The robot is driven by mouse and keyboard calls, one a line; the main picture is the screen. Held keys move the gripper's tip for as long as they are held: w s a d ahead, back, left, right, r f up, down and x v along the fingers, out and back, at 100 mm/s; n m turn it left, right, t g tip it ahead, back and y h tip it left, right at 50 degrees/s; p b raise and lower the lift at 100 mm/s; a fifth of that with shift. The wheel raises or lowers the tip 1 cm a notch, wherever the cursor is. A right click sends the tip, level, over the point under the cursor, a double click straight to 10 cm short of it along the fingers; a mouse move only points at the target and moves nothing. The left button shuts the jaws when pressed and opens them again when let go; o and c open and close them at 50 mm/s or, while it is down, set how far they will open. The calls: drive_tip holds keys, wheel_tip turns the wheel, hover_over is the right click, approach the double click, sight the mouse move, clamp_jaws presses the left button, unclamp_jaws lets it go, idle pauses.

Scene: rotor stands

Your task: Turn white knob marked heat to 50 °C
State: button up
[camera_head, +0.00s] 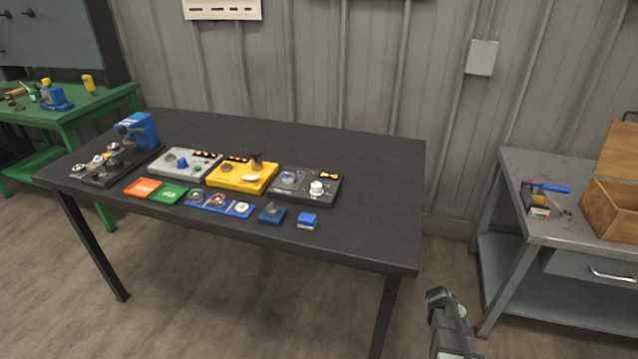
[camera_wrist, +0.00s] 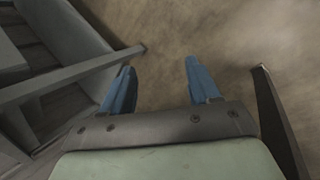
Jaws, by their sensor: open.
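The white knob (camera_head: 316,187) stands on the dark grey control box (camera_head: 300,198) at the right end of the row of boxes on the black table. Its markings are too small to read. My gripper shows in the wrist view (camera_wrist: 158,85) with its two blue fingers apart and nothing between them, above the bare floor. In the head view my arm's end (camera_head: 440,296) is at the lower right, off the table's right edge and well away from the knob.
On the black table (camera_head: 370,230) are a yellow box (camera_head: 226,183), a light grey box (camera_head: 172,166), a blue machine (camera_head: 140,130) and several small parts. The table's right side is clear. A grey bench (camera_head: 520,220) with a wooden crate (camera_head: 600,214) stands at right.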

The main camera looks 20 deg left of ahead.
drive_tip(key=w+a+r+n+t+h, duration=0.2)
drive_tip(key=w+r+n+t, duration=0.2)
drive_tip(key=w+r, duration=1.55)
drive_tip(key=w+a+r+n+t+y, duration=0.1)
drive_tip(key=w+a+r, duration=0.45)
drive_tip(key=r, duration=0.35)
drive_tip(key=w+a+r+n+t+y, duration=0.1)
drive_tip(key=w+a+r, duration=0.45)
drive_tip(key=r, duration=0.45)
wheel_tip(320, 180, up, 12)
drive_tip(key=f+n+g+y, duration=0.1)
drive_tip(key=n+g+y, duration=0.45)
drive_tip(key=g, duration=0.25)
hover_over(317, 184)
wheel_tip(317, 184, down, 13)
drive_tip(key=shift+a+r, duration=0.1)
drive_tip(key=shift+c, duration=0.2)
